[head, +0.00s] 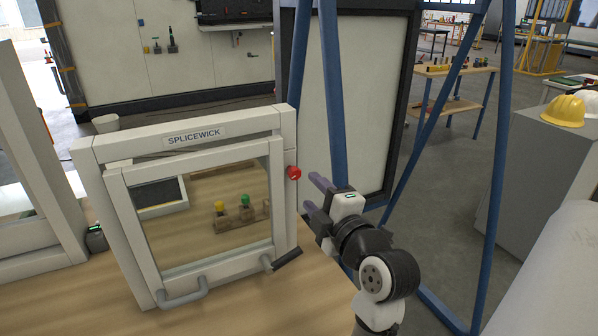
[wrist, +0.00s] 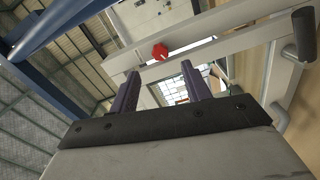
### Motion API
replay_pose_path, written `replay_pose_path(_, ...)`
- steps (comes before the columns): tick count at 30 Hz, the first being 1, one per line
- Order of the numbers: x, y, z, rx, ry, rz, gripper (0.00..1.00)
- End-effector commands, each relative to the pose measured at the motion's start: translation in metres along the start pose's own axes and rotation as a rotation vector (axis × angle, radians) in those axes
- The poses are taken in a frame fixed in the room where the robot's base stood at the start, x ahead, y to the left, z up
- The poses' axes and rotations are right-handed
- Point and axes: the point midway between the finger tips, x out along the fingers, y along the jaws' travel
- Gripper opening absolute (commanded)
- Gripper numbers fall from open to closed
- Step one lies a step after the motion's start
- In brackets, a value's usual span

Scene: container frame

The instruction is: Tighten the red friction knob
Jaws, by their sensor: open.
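The red friction knob (head: 294,172) sticks out from the right side post of a pale frame labelled SPLICEWICK (head: 285,205). My gripper (head: 314,193) is just to the right of the knob and a little lower in the head view. Its two purple-grey fingers are apart, with nothing between them. In the wrist view the knob (wrist: 160,51) shows beyond the fingertips, roughly midway between them. The fingers of my gripper (wrist: 160,77) do not appear to touch it there.
A framed window panel (head: 188,268) with a grey handle (head: 183,300) fills the frame's front. Behind it stands a wooden block with green and yellow knobs (head: 240,215). Blue metal posts (head: 333,90) and a white board (head: 355,90) stand close behind my gripper.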

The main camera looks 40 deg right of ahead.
Motion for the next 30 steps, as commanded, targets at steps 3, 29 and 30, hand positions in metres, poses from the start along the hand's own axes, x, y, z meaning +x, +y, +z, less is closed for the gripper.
replay_pose_path(3, 0.027, 0.003, -0.001, 0.002, 0.002, -0.003, 0.48)
replay_pose_path(29, 0.072, -0.001, 0.000, 0.000, -0.001, -0.001, 0.24)
replay_pose_path(30, 0.072, -0.001, 0.000, 0.000, -0.001, -0.001, 0.19)
